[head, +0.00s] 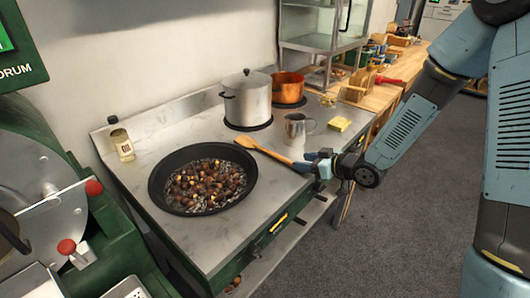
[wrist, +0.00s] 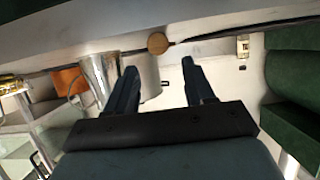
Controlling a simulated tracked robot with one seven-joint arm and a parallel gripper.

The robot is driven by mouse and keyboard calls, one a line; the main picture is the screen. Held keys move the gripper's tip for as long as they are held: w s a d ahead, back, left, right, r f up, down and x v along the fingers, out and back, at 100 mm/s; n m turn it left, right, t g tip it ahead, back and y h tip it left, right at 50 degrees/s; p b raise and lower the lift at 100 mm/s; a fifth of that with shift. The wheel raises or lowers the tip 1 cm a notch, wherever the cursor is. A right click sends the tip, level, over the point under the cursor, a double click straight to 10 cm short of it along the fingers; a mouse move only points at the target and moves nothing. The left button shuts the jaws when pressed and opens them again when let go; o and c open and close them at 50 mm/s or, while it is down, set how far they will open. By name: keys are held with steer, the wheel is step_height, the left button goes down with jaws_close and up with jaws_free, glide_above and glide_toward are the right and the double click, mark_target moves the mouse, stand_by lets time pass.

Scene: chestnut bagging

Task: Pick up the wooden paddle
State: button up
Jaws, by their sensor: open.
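The wooden paddle (head: 266,152) lies across the stove top. Its broad end is beside the pan of chestnuts and its handle reaches the front right edge. In the wrist view the round end of the wooden handle (wrist: 157,43) faces me, above and between the fingertips in the picture. My gripper (head: 316,163) is at the handle's end, by the stove's edge. In the wrist view my gripper (wrist: 160,72) is open, with nothing seen between its two fingers. Whether a finger touches the handle cannot be told.
A black pan (head: 158,195) of chestnuts stands left of the paddle. A steel pot (head: 247,100), a copper pot (head: 288,86), a metal jug (head: 296,128) and a yellow block (head: 339,124) stand behind. A jar (head: 122,146) is at the left. Bare steel lies around the paddle.

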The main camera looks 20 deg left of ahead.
mark_target(288, 160)
steer(key=shift+x, duration=3.1)
steer(key=shift+s, duration=0.1)
jaws_close()
